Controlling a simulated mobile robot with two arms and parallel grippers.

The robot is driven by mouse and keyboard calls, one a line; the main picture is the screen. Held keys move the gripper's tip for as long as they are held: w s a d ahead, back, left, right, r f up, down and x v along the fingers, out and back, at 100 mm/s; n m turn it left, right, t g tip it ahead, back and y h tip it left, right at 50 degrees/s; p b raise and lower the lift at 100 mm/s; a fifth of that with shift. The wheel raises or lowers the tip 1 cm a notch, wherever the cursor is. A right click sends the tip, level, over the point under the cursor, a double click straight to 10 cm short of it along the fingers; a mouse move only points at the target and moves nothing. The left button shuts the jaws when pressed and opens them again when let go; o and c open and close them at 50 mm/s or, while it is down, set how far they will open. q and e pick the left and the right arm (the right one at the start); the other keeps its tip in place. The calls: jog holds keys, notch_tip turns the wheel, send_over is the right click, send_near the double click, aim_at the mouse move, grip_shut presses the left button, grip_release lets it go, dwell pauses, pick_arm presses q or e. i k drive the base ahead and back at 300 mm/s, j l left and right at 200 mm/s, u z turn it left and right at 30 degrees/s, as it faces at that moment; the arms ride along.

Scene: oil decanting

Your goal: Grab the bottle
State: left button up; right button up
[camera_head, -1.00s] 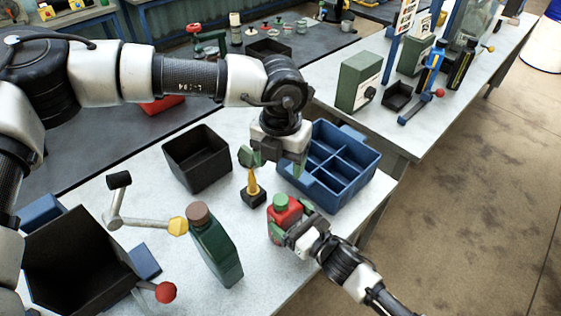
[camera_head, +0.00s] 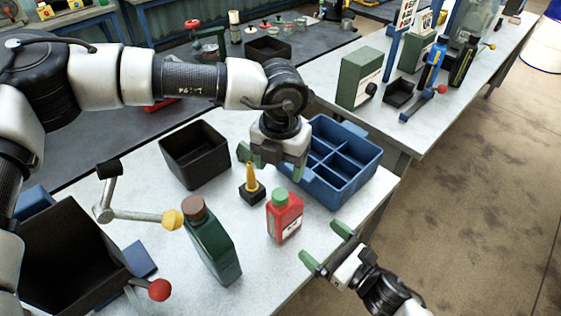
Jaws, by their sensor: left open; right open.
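A red bottle (camera_head: 285,218) with a green cap stands upright near the table's right front edge. A dark green bottle (camera_head: 211,246) with a brown cap stands upright to its left. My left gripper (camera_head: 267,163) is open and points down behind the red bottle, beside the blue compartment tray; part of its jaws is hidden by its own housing. My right gripper (camera_head: 324,246) is open and empty, to the right of and in front of the red bottle, apart from it.
A yellow-tipped funnel-like piece on a black base (camera_head: 251,190) stands behind the bottles. A black bin (camera_head: 195,158), a blue divided tray (camera_head: 368,158) and a large dark box (camera_head: 70,262) are on the table (camera_head: 160,262). A metal crank with a yellow knob (camera_head: 135,214) is at left.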

aim_at(215, 247)
jog(key=k+l, duration=0.35)
jog(key=l, duration=0.15)
jog(key=k+l, duration=0.35)
jog(key=l, duration=0.2)
